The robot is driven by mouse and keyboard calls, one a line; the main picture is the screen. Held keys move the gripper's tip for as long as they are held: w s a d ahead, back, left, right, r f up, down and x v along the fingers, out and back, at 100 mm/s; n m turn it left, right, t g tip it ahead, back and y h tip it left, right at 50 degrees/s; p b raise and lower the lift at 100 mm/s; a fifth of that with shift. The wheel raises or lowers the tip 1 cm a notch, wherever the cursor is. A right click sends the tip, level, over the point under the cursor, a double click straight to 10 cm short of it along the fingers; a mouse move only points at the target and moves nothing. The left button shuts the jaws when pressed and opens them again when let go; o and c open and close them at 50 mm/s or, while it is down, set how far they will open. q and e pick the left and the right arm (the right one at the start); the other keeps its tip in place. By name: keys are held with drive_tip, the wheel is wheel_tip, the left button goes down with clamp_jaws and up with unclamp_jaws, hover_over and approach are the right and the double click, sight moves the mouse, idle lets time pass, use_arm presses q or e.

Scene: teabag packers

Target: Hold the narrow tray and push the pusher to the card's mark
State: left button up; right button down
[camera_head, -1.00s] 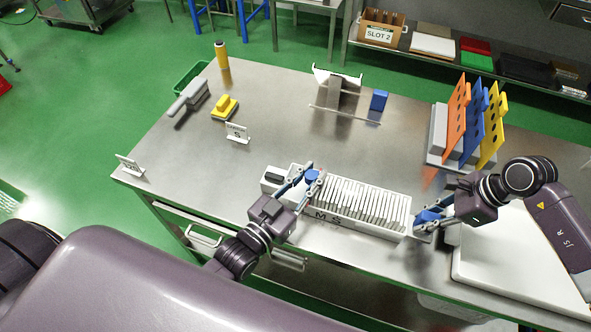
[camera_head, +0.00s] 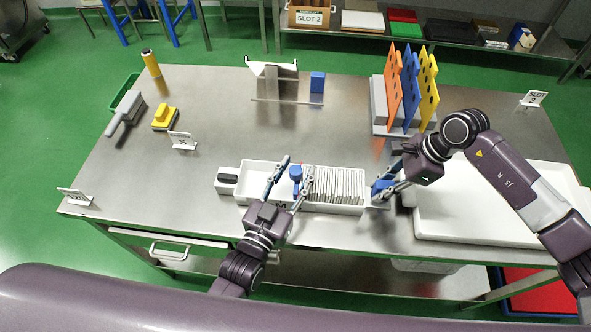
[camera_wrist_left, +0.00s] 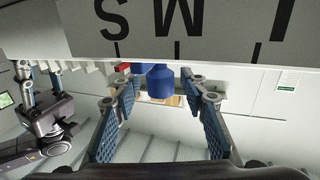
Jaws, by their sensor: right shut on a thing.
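The narrow white tray (camera_head: 262,165) lies along the table's front. A row of pale teabags (camera_head: 335,184) fills its right part; its left part is empty. The pusher's blue knob (camera_head: 296,173) stands at the row's left end. My left gripper (camera_head: 297,168) is open, its fingers apart on either side of the knob. The left wrist view shows the knob (camera_wrist_left: 162,88) between the fingers, and S, M and L-like marks with ticks on the tray wall (camera_wrist_left: 200,30). My right gripper (camera_head: 383,183) is shut on the blue handle (camera_head: 381,187) at the tray's right end. A card (camera_head: 182,141) stands behind.
A white board (camera_head: 465,225) lies right of the tray. Orange, blue and yellow perforated plates (camera_head: 428,88) stand behind it. A yellow block (camera_head: 165,117), grey scoop-like tool (camera_head: 127,108), yellow cylinder (camera_head: 151,62) and blue block (camera_head: 317,82) stand farther back. The table's middle is clear.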

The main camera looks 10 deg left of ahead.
use_arm(q)
drive_tip(key=v, duration=1.2)
drive_tip(key=shift+r, duration=0.1)
use_arm(e)
drive_tip(key=c, duration=1.7)
unclamp_jaws()
drive_tip(key=shift+o, duration=0.2)
drive_tip(key=shift+d, duration=0.1)
